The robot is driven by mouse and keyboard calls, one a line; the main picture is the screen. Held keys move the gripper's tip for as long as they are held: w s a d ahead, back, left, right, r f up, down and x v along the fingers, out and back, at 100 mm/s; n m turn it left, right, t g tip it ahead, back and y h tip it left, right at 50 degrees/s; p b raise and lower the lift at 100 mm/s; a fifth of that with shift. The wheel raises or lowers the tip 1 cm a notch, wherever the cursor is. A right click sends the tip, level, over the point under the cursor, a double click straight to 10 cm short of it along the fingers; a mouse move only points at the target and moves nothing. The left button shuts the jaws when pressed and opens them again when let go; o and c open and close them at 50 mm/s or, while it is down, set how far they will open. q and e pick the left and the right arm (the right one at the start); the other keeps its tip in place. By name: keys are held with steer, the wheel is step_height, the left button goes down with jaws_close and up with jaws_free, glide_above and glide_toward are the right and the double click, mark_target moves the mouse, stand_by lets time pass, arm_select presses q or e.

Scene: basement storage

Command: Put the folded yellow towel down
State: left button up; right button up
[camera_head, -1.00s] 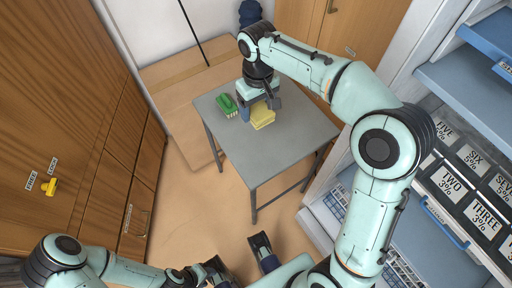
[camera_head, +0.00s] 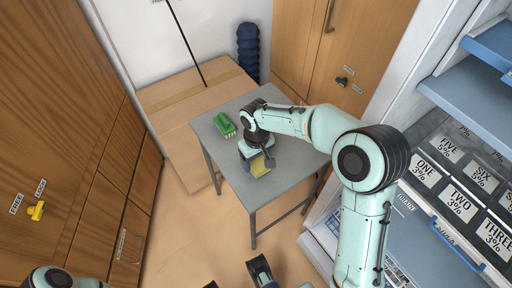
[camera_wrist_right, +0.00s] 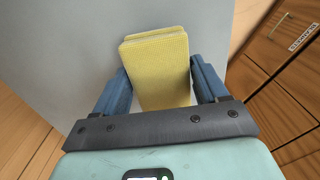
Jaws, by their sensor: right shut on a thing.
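The folded yellow towel (camera_head: 260,167) is between the fingers of my right gripper (camera_head: 256,166), over the front part of the grey table (camera_head: 291,160). In the right wrist view the towel (camera_wrist_right: 158,62) shows as a folded pad with its layers visible at the far edge, and the blue fingers of the right gripper (camera_wrist_right: 160,80) are on either side of it. It is at or just above the tabletop; I cannot tell whether it touches. My left gripper (camera_head: 237,278) shows only by its fingertips at the bottom edge, spread apart and empty.
A green brush (camera_head: 225,125) lies near the table's left corner. A cardboard box (camera_head: 183,108) stands behind the table on the left. Wooden cabinets (camera_head: 62,120) are at left, and shelves with labelled bins (camera_head: 455,195) at right. The table's right part is bare.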

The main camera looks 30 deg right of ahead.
mark_target(257, 160)
steer(key=shift+f, duration=1.65)
steer(key=o, duration=1)
steer(key=shift+c, duration=0.2)
steer(key=shift+f+b, duration=0.1)
steer(key=shift+b, duration=0.2)
step_height(257, 160, up, 13)
steer(key=p, duration=0.2)
steer(key=shift+s+a+p, duration=0.2)
steer(key=shift+s+p, duration=0.1)
steer(key=shift+p, duration=0.1)
